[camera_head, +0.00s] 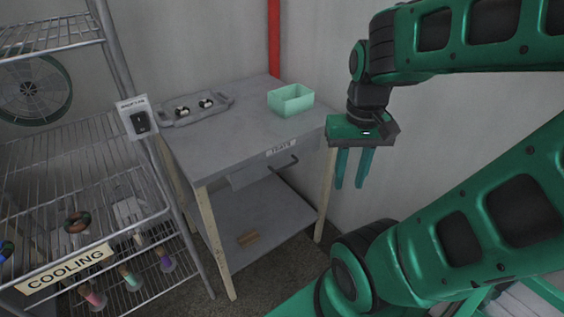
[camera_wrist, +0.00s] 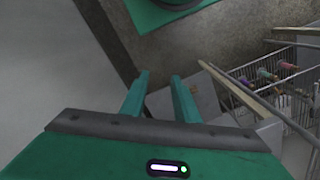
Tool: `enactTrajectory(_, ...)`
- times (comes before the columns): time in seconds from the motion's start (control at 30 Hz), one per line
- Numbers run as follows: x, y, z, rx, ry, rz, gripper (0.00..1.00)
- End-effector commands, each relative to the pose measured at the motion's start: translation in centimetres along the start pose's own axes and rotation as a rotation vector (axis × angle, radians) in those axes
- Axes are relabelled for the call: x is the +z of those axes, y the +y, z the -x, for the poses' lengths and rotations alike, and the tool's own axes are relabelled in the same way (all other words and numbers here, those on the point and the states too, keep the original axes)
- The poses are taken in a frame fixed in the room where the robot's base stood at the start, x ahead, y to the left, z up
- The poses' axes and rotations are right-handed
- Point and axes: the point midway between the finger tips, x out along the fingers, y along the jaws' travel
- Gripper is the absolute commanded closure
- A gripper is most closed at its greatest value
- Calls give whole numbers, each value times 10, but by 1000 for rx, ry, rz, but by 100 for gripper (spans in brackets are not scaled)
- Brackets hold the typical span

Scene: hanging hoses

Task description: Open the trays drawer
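The trays drawer (camera_head: 258,168) sits under the top of a grey table. It has a small white "TRAYS" label (camera_head: 281,148) and a dark bar handle (camera_head: 285,162) on its front. The drawer looks shut, though its edges are hard to make out. My green gripper (camera_head: 352,186) is to the right of the table and handle, pointing down, apart from both. Its two fingers are spread with nothing between them. In the wrist view my gripper (camera_wrist: 160,88) also shows open and empty.
The grey table (camera_head: 225,128) carries a grey tray (camera_head: 197,107) and a mint-green bin (camera_head: 290,100). A wire rack (camera_head: 165,190) labelled "COOLING" stands at left. A red pipe (camera_head: 274,40) runs down the wall behind.

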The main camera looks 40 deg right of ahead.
Motion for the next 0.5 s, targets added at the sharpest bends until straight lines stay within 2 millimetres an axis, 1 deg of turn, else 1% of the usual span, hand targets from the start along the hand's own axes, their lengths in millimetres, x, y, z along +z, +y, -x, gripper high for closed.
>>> enactTrajectory(0.07,0,0,0,0,0,-1,72)
enactTrajectory(0.1,6,4,4,-4,8,-5,72)
enactTrajectory(0.13,7,5,5,-6,14,-11,72)
enactTrajectory(0.17,5,5,6,-6,17,-23,72)
enactTrajectory(0.23,-6,0,7,-2,25,-67,72)
enactTrajectory(0.27,-14,-2,7,-1,30,-93,72)
enactTrajectory(0.37,-45,-14,6,-1,52,-215,72)
enactTrajectory(0.5,-101,-37,0,-24,89,-432,72)
